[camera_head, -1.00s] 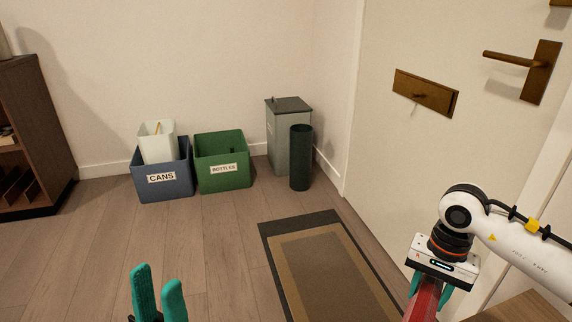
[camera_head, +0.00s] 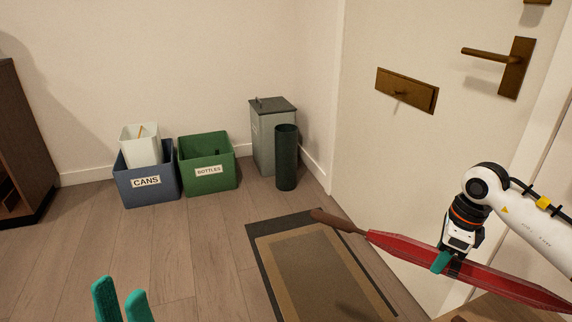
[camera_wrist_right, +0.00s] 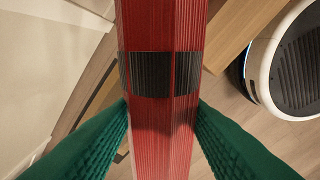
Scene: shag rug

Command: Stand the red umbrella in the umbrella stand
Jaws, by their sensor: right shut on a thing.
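The red umbrella (camera_head: 408,247) is held near its middle by my right gripper (camera_head: 442,262), at the right of the head view. It lies nearly level, its brown handle pointing left over the doormat and its other end running to the right edge. In the right wrist view the umbrella (camera_wrist_right: 161,150) fills the middle, with a dark band around it and the green fingers on both sides. The dark cylindrical umbrella stand (camera_head: 286,160) stands upright in the back corner, apart from the umbrella. My left gripper (camera_head: 122,305) is low at the left, its two green fingers apart and empty.
A grey lidded bin (camera_head: 272,135) is right behind the stand. A green BOTTLES box (camera_head: 208,170) and a blue CANS box (camera_head: 146,187) holding a white bin (camera_head: 140,145) stand left of it. A doormat (camera_head: 260,255) lies before the door (camera_head: 400,150). Left floor is clear.

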